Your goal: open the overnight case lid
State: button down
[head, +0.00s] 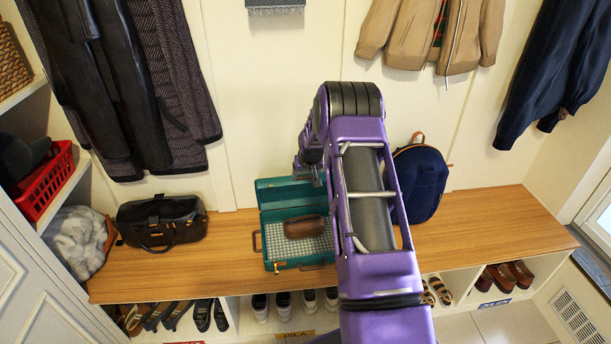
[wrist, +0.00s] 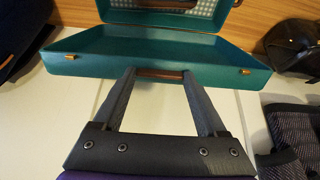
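The overnight case is teal and stands open on the bench, its base (head: 290,265) holding a brown pouch (head: 305,227). Its lid (head: 283,193) is raised at the wall side. In the wrist view the lid (wrist: 150,48) spans the upper part, with its inside showing and a small clasp near each end. A brown handle (wrist: 160,74) on the lid's edge lies between my fingertips. My gripper (wrist: 159,80) is open, its fingers apart on either side of the handle; contact cannot be told. In the head view my gripper (head: 308,172) is by the lid's top edge, partly hidden by my arm.
A black bag (head: 162,222) stands left of the case on the wooden bench (head: 490,222). A navy backpack (head: 420,180) leans on the wall to the right, partly behind my arm. Coats hang above. Shoes fill cubbies below. The bench's right end is clear.

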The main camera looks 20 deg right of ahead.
grip_release()
jog(key=shift+r, duration=0.1)
jog(key=v, duration=1.7)
jog(key=shift+r+p, duration=0.2)
jog(key=shift+p, duration=0.2)
jog(key=shift+s, duration=0.1)
